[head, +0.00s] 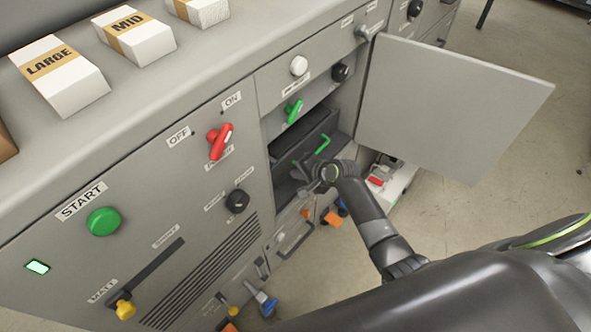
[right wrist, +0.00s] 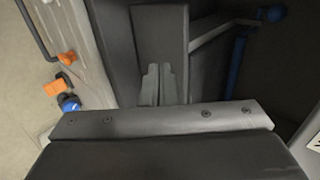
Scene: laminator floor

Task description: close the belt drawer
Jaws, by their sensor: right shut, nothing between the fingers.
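The open compartment in the grey machine holds a dark tray-like part (head: 300,140), which I take to be the belt drawer; I cannot tell how far out it stands. A green lever (head: 318,145) is beside it. My right gripper (head: 303,182) is at the lower front of the compartment, overlapping the dark parts; contact cannot be told. In the right wrist view its two grey fingers (right wrist: 160,85) are together and empty, in front of a dark block (right wrist: 160,30). My left gripper is out of view.
The compartment door (head: 450,100) stands open to the right. Below the compartment are a handle (head: 295,241), an orange knob (head: 331,217) and blue knobs. A red switch (head: 219,141) and a green START button (head: 103,221) are on the left panel.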

